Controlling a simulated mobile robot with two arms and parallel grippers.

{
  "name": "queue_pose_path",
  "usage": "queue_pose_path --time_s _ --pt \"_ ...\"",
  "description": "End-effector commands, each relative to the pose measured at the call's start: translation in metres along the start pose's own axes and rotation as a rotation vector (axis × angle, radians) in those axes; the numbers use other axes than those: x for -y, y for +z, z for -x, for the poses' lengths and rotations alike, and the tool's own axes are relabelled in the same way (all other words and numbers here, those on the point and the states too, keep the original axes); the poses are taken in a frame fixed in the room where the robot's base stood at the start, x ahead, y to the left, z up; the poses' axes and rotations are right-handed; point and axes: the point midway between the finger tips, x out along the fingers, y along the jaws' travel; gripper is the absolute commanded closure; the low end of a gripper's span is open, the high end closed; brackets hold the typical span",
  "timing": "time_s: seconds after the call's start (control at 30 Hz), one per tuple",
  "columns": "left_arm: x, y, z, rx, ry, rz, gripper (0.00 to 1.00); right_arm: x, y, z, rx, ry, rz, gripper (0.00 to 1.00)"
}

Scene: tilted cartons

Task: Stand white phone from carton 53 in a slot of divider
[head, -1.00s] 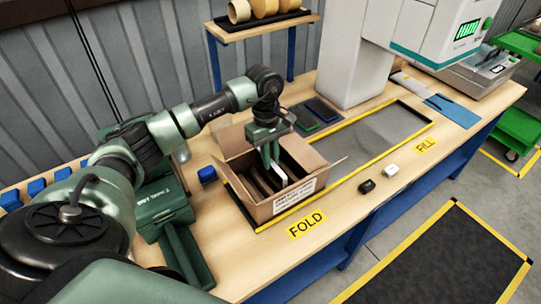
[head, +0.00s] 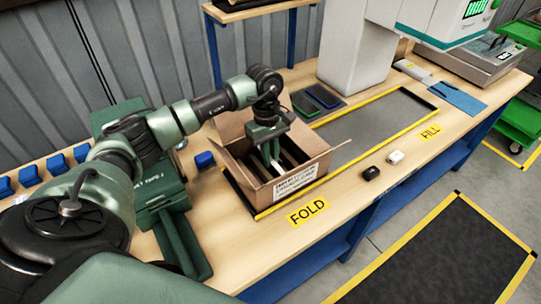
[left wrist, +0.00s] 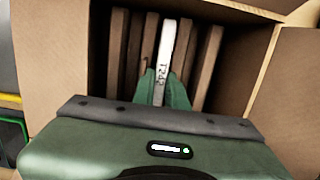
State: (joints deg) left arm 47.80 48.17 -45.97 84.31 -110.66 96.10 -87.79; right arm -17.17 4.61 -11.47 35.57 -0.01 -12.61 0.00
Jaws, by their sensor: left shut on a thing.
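The white phone (left wrist: 167,45) stands on edge between brown divider slats (left wrist: 133,50) in the left wrist view, with dark print on its edge. My left gripper (left wrist: 163,84) is shut on it, one green finger on each side. In the head view the gripper (head: 271,152) reaches down into the open cardboard carton (head: 299,185), and only a little of the phone (head: 274,164) shows. The phone's lower end is hidden, so I cannot tell whether it touches the bottom. The carton's printed label is too small to read. My right gripper is not in view.
Two dark flat devices (head: 324,96) lie behind the carton. A yellow-edged grey mat (head: 385,122) is clear to its right. A black (head: 371,173) and a white (head: 395,157) small object sit at the front edge. Carton flaps stand open around the gripper.

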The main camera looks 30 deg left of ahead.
Motion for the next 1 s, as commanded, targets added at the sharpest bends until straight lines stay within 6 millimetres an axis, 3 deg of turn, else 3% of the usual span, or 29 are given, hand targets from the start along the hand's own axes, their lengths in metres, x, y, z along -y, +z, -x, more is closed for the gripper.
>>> queue_pose_path --time_s 1.0 --pt "-0.0004 -0.0007 -0.0034 -0.001 0.002 0.000 1.00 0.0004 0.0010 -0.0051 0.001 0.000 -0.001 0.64"
